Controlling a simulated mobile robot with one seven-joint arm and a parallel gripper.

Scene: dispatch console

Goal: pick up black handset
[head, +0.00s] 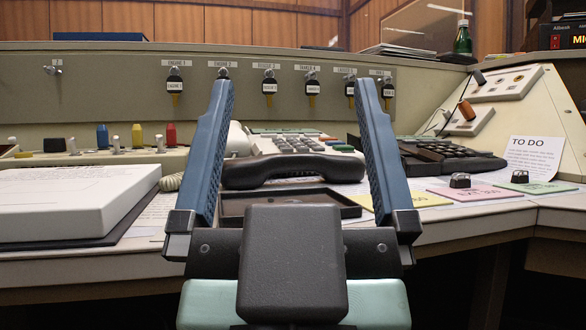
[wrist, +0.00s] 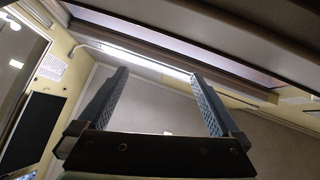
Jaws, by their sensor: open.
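The black handset (head: 292,171) lies across the console's desk, in front of a pale keypad phone base (head: 290,146). In the head view it shows between the two blue fingers of my gripper (head: 290,92). My gripper is open and empty, its fingers pointing up and spread apart. It appears nearer to the camera than the handset, and no contact shows. The wrist view shows the open gripper (wrist: 158,74) against the ceiling and a light strip; the handset is not in that view.
A dark tray (head: 345,203) lies just in front of the handset. A stack of white paper (head: 75,200) is on the left and a black keyboard (head: 440,157) on the right. Coloured note cards (head: 475,192) lie near the desk's front edge. Keys hang on the back panel.

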